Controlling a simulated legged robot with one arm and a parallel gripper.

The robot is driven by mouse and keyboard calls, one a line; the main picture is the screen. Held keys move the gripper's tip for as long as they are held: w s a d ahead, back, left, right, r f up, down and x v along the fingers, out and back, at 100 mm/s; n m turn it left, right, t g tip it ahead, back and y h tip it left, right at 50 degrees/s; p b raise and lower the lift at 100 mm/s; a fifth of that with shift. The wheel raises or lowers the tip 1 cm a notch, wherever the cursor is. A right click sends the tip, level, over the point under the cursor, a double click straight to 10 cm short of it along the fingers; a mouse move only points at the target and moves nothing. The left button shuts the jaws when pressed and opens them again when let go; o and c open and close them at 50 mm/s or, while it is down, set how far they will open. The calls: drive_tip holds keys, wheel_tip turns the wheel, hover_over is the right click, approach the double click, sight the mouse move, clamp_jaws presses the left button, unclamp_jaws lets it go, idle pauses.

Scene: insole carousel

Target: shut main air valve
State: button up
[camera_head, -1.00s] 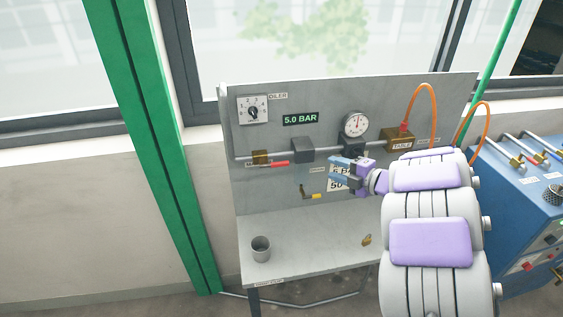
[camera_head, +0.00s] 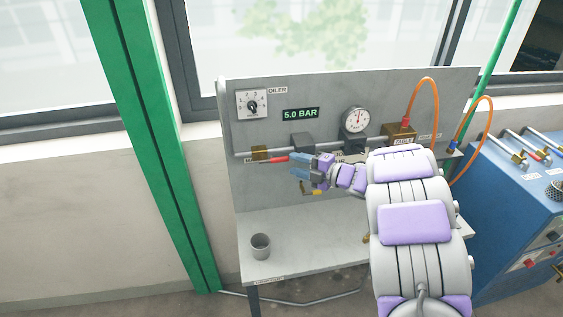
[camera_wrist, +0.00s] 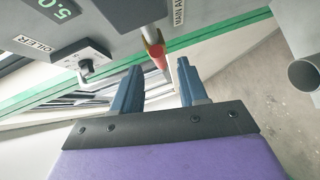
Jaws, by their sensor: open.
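The main air valve (camera_head: 259,153) is a brass body on the pipe at the left of the grey panel. Its red lever (camera_head: 277,160) points right, roughly along the pipe. My gripper (camera_head: 294,166) is open with blue fingers, just right of the lever's end. In the wrist view, the red lever (camera_wrist: 158,55) appears ahead of and between my open fingers (camera_wrist: 158,76), with the partly cut-off label "MAIN A" (camera_wrist: 178,12) beside it. Nothing is held between the fingers. I cannot tell whether a finger touches the lever.
The panel carries an OILER dial (camera_head: 252,104), a 5.0 BAR display (camera_head: 300,113), a round gauge (camera_head: 355,120) and a yellow-handled lever (camera_head: 311,189) below my gripper. A grey cup (camera_head: 260,246) stands on the bench. Orange hoses (camera_head: 437,95) and a blue machine (camera_head: 520,205) are at right.

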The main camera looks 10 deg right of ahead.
sight(281, 160)
drive_tip(key=x, duration=0.6)
drive_tip(key=shift+w+a+b, duration=0.1)
drive_tip(key=shift+b, duration=0.25)
clamp_jaws()
drive_tip(key=shift+f, duration=0.1)
